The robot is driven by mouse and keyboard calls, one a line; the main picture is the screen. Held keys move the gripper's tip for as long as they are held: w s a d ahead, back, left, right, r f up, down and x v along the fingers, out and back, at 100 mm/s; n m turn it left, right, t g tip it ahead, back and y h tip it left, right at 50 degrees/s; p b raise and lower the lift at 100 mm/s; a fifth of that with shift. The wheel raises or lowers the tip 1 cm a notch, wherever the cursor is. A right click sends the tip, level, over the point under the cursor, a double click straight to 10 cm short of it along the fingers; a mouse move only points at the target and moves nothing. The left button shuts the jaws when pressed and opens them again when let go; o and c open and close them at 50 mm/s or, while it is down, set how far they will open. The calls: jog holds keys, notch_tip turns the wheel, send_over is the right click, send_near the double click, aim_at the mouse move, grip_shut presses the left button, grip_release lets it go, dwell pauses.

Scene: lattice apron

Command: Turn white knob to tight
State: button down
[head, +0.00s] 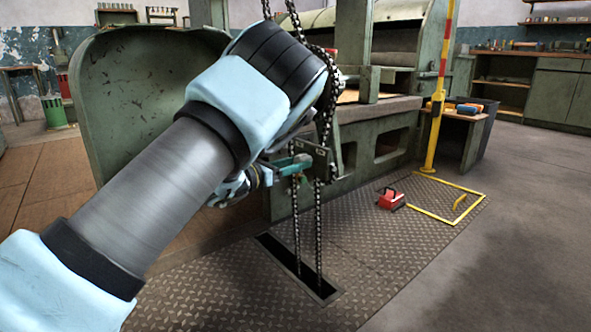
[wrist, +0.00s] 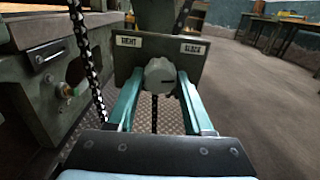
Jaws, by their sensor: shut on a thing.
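The white knob (wrist: 159,75) sits on a dark panel (wrist: 190,70) in the wrist view. Small labels sit at the panel's top left (wrist: 129,41) and top right (wrist: 191,49); the right one appears to read SLACK, the left one appears to read TIGHT but is blurred. A short dark mark on the knob points towards the right. My gripper (wrist: 158,88) has its teal fingers on both sides of the knob, shut on it. In the head view my gripper (head: 292,165) reaches the panel (head: 318,158); the knob cannot be made out there.
A chain (head: 318,215) hangs beside the panel into a floor slot (head: 298,268). A green machine (head: 385,135) stands behind. A red object (head: 390,199) lies on the plate floor near a yellow outlined area (head: 447,219). Open floor lies to the right.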

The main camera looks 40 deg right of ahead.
jog(key=shift+m+b, duration=0.5)
jog(key=shift+m, duration=0.7)
jog(key=shift+c, duration=1.5)
grip_release()
jog(key=a+p, duration=0.3)
jog(key=a, duration=0.8)
jog(key=shift+w+p, duration=0.3)
jog(key=shift+p, duration=0.1)
jog(key=shift+d, duration=0.1)
